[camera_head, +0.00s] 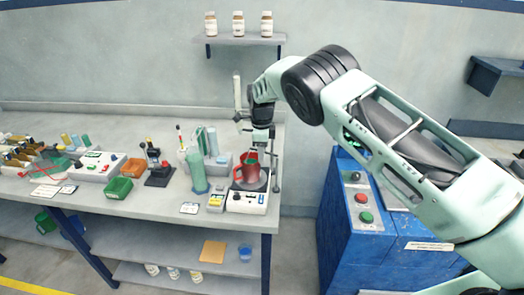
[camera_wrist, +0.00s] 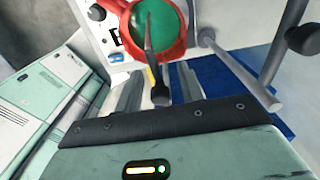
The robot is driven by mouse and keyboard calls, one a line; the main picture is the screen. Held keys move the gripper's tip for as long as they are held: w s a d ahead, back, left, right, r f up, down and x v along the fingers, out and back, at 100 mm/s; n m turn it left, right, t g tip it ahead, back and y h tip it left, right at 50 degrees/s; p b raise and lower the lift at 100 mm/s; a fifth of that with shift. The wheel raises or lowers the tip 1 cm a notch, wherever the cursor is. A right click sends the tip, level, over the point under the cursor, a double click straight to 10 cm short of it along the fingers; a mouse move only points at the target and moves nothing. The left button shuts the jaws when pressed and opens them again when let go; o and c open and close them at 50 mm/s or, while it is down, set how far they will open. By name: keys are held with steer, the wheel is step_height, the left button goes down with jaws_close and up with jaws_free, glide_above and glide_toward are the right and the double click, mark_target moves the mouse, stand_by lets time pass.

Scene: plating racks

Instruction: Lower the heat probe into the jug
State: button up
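The red jug (camera_head: 249,173) stands on the hotplate (camera_head: 247,202) near the bench's right end. In the wrist view its red rim (camera_wrist: 185,42) surrounds a green inside (camera_wrist: 165,20).
A stand with a grey pole (camera_head: 276,160) rises close to the jug's right. A green cylinder (camera_head: 197,171) stands left of the hotplate, beside a yellow box (camera_head: 216,201). A blue cabinet with buttons (camera_head: 357,215) stands right of the bench. Three jars (camera_head: 238,24) sit on a wall shelf.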

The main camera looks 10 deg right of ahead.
steer(key=shift+r, duration=0.1)
step_height(320, 180, up, 17)
steer(key=b, duration=0.5)
steer(key=shift+b, duration=0.3)
steer(key=shift+r, duration=0.1)
